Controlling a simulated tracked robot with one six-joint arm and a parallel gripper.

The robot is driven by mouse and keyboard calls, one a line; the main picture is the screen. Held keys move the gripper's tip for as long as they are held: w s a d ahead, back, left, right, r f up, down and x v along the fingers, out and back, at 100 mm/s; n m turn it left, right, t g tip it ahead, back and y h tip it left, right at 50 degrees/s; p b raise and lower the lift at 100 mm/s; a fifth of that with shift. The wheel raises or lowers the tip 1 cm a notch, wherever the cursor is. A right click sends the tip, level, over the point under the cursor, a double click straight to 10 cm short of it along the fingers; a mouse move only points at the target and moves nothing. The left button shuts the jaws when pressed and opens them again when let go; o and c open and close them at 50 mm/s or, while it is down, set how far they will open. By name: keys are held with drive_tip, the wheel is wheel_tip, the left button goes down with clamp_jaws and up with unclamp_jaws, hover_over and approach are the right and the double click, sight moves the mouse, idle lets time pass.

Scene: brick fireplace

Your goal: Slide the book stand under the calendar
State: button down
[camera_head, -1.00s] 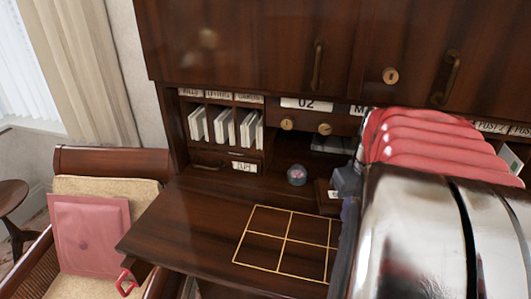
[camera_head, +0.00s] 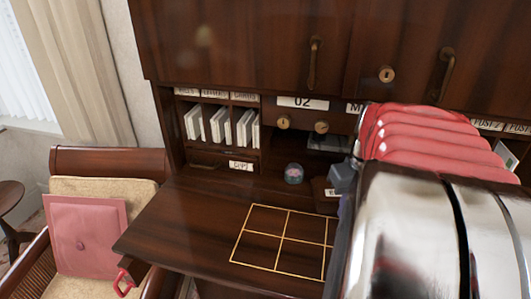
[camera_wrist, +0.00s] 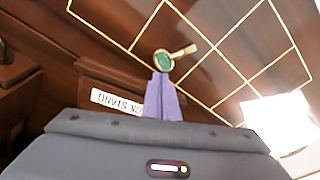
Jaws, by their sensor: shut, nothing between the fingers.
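In the wrist view, a dark wooden piece with a white label (camera_wrist: 118,102), upside down and partly readable as "...OK STAND", lies just left of my gripper. In the head view, a small wooden box with a label starting with "B" (camera_head: 331,193) sits at the back of the desk, partly hidden by my arm; it seems to be the same book stand. White plates reading "02" (camera_head: 302,102) and "M..." above the desk may be the calendar; my arm covers the rest. My gripper's purple fingers (camera_wrist: 163,98) are shut and empty. A green-topped brass piece (camera_wrist: 163,60) shows just beyond their tips.
The dark desk top (camera_head: 185,235) is mostly clear and bears a gold-lined grid (camera_head: 283,239). A small round glass object (camera_head: 294,173) stands at the back. Pigeonholes with white envelopes (camera_head: 218,124) are left. A chair with a pink folder (camera_head: 85,237) stands at far left.

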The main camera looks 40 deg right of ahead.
wheel_tip(320, 180, up, 7)
idle(1.0)
drive_tip(key=shift+w+r, duration=0.1)
idle(0.3)
drive_tip(key=w+a+n+t, duration=0.1)
drive_tip(key=w+a, duration=0.2)
drive_tip(key=a, duration=0.3)
drive_tip(key=w+a+t, duration=0.1)
drive_tip(key=w+a, duration=0.2)
drive_tip(key=a, duration=0.2)
drive_tip(key=s+a+f+n, duration=0.1)
drive_tip(key=a, duration=0.5)
drive_tip(key=s+a+f+t, duration=0.1)
drive_tip(key=a+f, duration=0.1)
drive_tip(key=a, duration=0.4)
drive_tip(key=s+a+f+n, duration=0.1)
drive_tip(key=a, duration=0.5)
drive_tip(key=shift+a+f+n+t, duration=0.15)
drive_tip(key=shift+a+n+t, duration=0.15)
drive_tip(key=shift+a+t, duration=0.1)
drive_tip(key=shift+s+a+f, duration=0.1)
drive_tip(key=shift+a+f, duration=0.1)
drive_tip(key=shift+a, duration=0.3)
drive_tip(key=shift+d, duration=0.15)
